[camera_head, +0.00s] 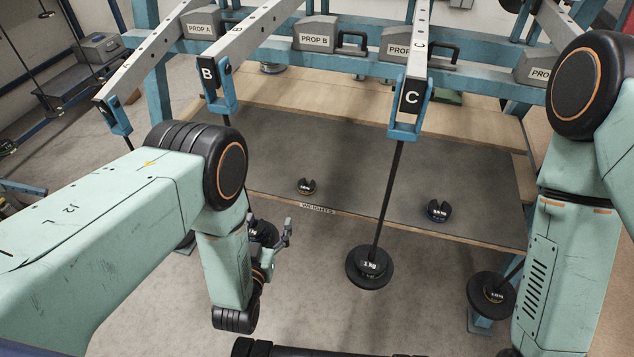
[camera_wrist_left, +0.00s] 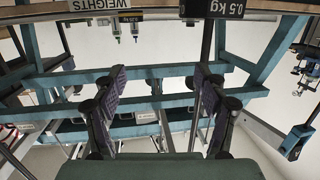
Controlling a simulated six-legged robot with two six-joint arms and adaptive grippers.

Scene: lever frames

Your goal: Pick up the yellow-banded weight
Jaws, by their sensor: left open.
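Two slotted black weights rest on the dark mat (camera_head: 370,165) of the bench. The left small weight (camera_head: 307,186) seems to carry a faint yellow-brown band, but it is too small to be sure. The other weight (camera_head: 437,211) shows a blue band. My left gripper (camera_head: 284,236) is in front of the bench edge, below and left of the small weight, apart from it. In the left wrist view its two fingers (camera_wrist_left: 159,90) are spread with nothing between them. My right arm shows at the right; its gripper is out of view.
Lever B (camera_head: 207,72) and lever C (camera_head: 411,98) reach out over the bench. A rod from lever C carries a 1 kg weight (camera_head: 369,268) right of my left gripper. Another hanging weight (camera_head: 492,296) has a yellowish ring. The mat between the two resting weights is clear.

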